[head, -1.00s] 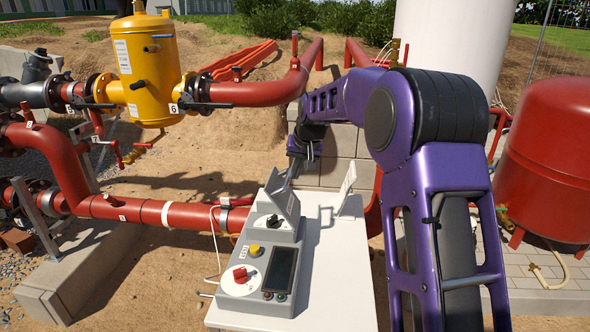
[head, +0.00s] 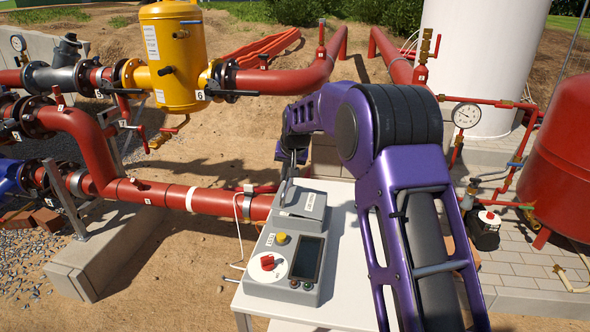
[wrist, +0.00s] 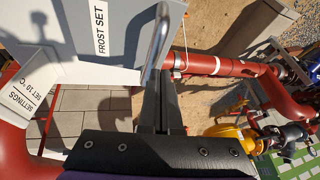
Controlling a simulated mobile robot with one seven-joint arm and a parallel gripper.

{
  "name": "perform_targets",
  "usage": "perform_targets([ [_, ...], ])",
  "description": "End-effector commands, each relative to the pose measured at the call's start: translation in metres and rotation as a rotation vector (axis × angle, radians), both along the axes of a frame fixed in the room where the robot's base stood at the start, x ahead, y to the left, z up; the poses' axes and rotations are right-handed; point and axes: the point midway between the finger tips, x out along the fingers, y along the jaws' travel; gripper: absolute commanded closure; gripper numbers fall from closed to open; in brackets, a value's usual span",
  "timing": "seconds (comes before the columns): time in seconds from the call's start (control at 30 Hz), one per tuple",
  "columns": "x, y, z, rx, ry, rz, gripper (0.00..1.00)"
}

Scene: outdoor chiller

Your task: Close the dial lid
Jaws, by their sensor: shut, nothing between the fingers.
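The grey control box (head: 285,262) stands on the white table. Its dial lid (head: 306,204) is folded down over the dial, which is hidden. I cannot tell whether the lid sits fully flush. In the wrist view a grey panel (wrist: 65,40) with a "FROST SET" label fills the upper left, and a metal handle (wrist: 160,38) stands at its right edge. My gripper (head: 289,176) points down at the lid's back left side. In the wrist view my gripper (wrist: 157,112) has its fingers together and empty, close below the handle; contact is unclear.
The box front carries a red knob (head: 267,262), a yellow button (head: 281,238) and a dark screen (head: 307,257). The white table (head: 337,240) has bare room right of the box. A red pipe (head: 160,194) runs close behind on the left. A "SETTINGS" card (wrist: 22,92) shows in the wrist view.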

Motion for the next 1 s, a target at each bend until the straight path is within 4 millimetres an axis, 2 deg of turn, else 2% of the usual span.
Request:
perform_targets([
  [0.1,0.001,0.008,-0.011,-0.001,0.001,0.002,1.0],
  [0.4,0.004,0.017,-0.025,0.0,0.0,0.001,1.0],
  [1.0,0.004,0.019,-0.028,0.0,0.0,0.001,1.0],
])
